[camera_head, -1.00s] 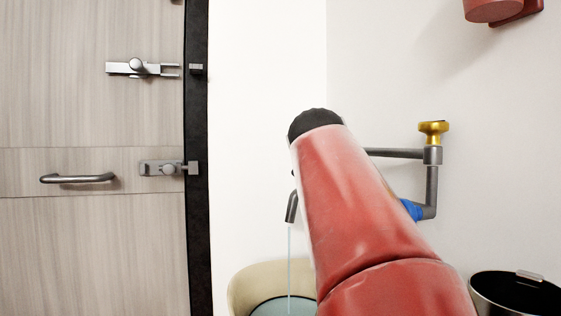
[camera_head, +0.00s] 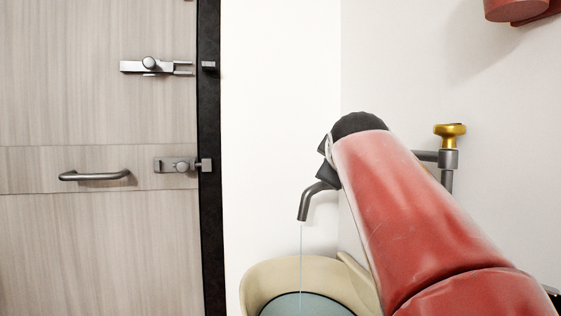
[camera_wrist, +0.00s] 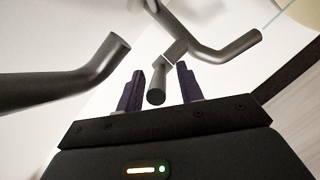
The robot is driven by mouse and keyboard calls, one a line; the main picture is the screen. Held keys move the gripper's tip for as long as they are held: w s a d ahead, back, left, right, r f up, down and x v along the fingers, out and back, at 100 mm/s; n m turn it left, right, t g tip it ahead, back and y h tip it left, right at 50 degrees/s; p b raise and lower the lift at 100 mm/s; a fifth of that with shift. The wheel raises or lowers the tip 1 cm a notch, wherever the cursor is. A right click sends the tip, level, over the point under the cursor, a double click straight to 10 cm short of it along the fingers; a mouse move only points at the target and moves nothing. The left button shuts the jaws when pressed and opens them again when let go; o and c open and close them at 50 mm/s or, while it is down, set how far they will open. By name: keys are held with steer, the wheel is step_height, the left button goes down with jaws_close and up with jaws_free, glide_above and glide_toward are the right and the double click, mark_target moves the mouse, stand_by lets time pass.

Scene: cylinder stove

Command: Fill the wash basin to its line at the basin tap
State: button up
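The grey tap spout (camera_head: 305,203) pours a thin water stream (camera_head: 301,262) into the beige wash basin (camera_head: 256,283). Blue-green water (camera_head: 308,304) stands in the basin; I cannot make out a fill line, and the bottom of the basin is out of frame. My gripper (camera_wrist: 160,78) is open in the wrist view. A short grey rod (camera_wrist: 157,95) shows between its fingers, with gaps on both sides. The spout (camera_wrist: 236,50) and water stream (camera_wrist: 275,17) also show there, upper right. In the head view my red arm hides most of the tap's body.
A gold knob (camera_head: 450,130) tops a grey wall pipe (camera_head: 448,160) right of my arm. A wooden door (camera_head: 90,240) with latches and a bar handle (camera_head: 94,175) stands at left. A red fixture (camera_head: 515,10) hangs upper right. The white wall between door and tap is clear.

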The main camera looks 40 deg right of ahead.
steer(key=b+v, duration=0.1)
steer(key=v, duration=0.7)
steer(key=shift+c, duration=0.4)
